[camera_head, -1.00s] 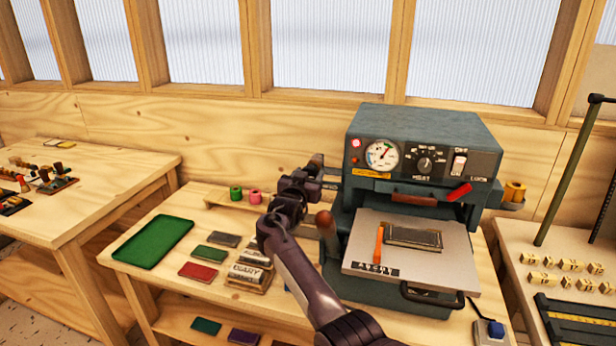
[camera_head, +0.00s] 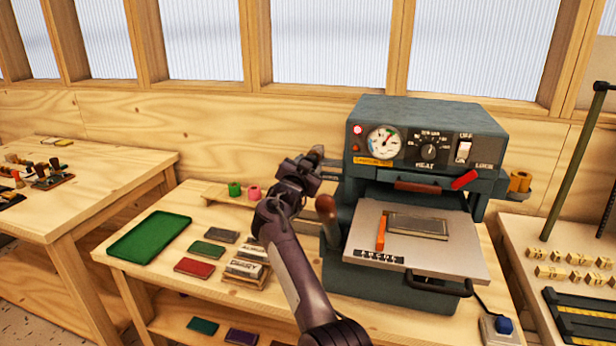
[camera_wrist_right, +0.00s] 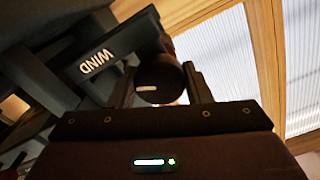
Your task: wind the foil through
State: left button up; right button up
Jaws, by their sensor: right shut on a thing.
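The dark teal foil press (camera_head: 425,122) stands on the bench with its dial, switch and a red tab on the front. My right gripper (camera_head: 314,160) is at the press's left side. In the right wrist view its fingers (camera_wrist_right: 160,88) are shut on a dark round winding knob (camera_wrist_right: 158,76), beside an arm marked WIND (camera_wrist_right: 98,62). A gold foil roll (camera_head: 519,182) sits on the press's right side. A green roll (camera_head: 235,189) and a pink roll (camera_head: 254,192) stand on a small wooden rack. My left gripper is out of view.
A wooden-knobbed lever (camera_head: 326,208) rises close to my right arm. A green tray (camera_head: 150,238) and several coloured pads lie left.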

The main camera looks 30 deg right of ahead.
jog(key=m+b, duration=0.5)
jog(key=shift+f+m+b, duration=0.25)
jog(key=shift+m+b, duration=0.05)
jog(key=shift+b, duration=0.05)
pick_arm(q)
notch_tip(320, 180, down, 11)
jog(key=b, duration=0.4)
pick_arm(e)
jog(key=m, duration=0.5)
jog(key=m+b, duration=0.2)
jog(key=m, duration=0.1)
jog(key=shift+r, duration=0.1)
pick_arm(q)
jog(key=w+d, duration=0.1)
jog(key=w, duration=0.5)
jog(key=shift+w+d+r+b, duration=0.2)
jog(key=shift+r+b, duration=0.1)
jog(key=shift+b, duration=0.1)
pick_arm(e)
jog(key=shift+r+m, duration=0.1)
jog(key=shift+m, duration=0.9)
jog(key=o, duration=1)
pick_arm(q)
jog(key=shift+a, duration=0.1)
